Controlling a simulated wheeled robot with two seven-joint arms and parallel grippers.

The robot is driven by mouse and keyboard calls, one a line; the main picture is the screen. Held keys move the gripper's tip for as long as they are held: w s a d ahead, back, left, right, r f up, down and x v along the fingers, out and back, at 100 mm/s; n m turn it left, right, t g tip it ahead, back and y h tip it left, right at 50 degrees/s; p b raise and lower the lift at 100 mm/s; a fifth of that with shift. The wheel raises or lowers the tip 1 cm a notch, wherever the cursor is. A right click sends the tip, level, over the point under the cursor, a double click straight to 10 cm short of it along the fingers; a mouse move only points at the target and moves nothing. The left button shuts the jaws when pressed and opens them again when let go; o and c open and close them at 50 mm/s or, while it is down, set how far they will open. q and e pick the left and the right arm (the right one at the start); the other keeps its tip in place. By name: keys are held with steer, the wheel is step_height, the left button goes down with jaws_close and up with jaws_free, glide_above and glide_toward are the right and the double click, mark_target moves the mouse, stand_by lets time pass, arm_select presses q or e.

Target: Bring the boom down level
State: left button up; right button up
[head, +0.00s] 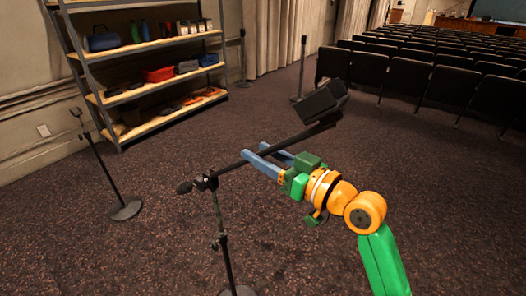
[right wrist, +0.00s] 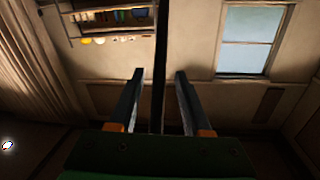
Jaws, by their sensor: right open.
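A black boom (head: 232,166) is mounted on the clamp of a thin dark stand (head: 222,240). It slopes upward from a dark knob-like end (head: 184,187) at the lower left to a bulky dark end at the upper right. My right gripper (head: 259,152) comes in from the right with its blue-grey fingers at the boom's middle. In the right wrist view, the boom (right wrist: 160,60) runs between the two open fingers (right wrist: 158,73), with a gap on each side. The fingers are not closed on it. My left gripper is out of view.
A shelf rack (head: 150,80) with boxes and bottles stands at the back left. Another dark stand (head: 125,208) is on the left, and a thin stand (head: 301,65) stands behind the boom's far end. Rows of black seats (head: 430,80) fill the right. Carpet around the boom stand is clear.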

steer(key=shift+w, duration=0.1)
jaws_close()
steer(key=shift+f, duration=0.1)
stand_by(1.1)
